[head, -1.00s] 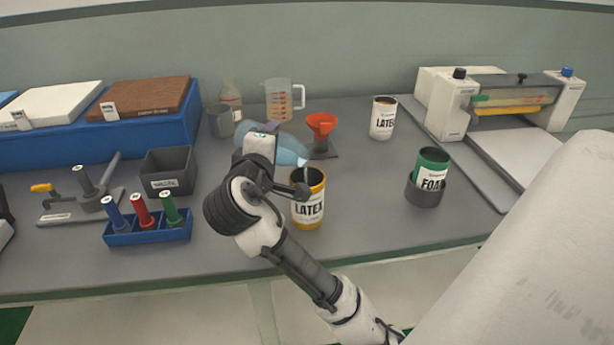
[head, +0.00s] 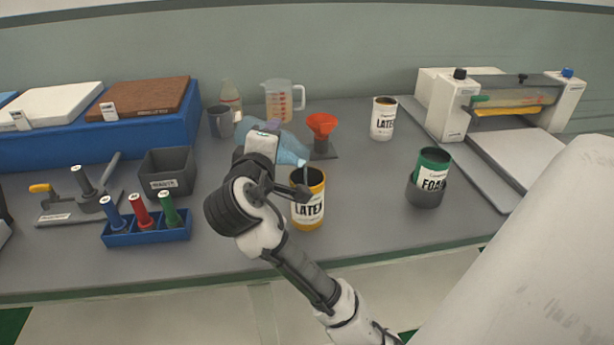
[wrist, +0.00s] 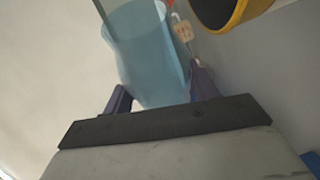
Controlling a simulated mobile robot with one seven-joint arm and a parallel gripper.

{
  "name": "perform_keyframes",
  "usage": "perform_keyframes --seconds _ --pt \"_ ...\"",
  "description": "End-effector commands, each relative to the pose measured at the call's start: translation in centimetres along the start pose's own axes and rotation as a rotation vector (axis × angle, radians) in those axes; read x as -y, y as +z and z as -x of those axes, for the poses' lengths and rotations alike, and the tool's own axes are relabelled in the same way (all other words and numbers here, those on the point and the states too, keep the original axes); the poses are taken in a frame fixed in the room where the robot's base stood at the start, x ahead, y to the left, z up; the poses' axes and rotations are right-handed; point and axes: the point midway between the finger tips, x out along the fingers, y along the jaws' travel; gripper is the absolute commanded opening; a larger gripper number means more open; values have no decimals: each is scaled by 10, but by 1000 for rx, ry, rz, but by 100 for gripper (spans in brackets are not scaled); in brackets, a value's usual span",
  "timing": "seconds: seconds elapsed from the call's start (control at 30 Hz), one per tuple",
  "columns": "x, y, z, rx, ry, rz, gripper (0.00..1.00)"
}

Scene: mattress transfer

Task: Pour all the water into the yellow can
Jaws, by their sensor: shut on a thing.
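The yellow can (head: 309,204), labelled LATEX, stands upright on the bench. My gripper (head: 272,150) is shut on a light blue, see-through bottle (head: 291,150), which is tilted with its mouth end toward the can's opening. A thin stream seems to run from the bottle's mouth down to the can. In the wrist view the blue bottle (wrist: 148,55) sits between the two purple-grey fingers of my gripper (wrist: 158,88). The yellow rim of the can (wrist: 238,12) shows at the top right. The water level inside the can is not visible.
An orange funnel (head: 322,126) stands behind the can, and a clear measuring jug (head: 283,100) further back. A white can (head: 383,119) and a green can (head: 432,166) in a dark holder stand to the right.

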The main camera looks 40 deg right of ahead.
Motion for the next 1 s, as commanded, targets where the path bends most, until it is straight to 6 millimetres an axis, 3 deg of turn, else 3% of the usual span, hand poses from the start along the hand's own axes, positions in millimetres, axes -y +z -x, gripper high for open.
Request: perform_keyframes --seconds 0.83,1.0 --pt "-4 1 2 -12 23 -52 30" --pt "-7 -3 -1 38 -62 164 30"
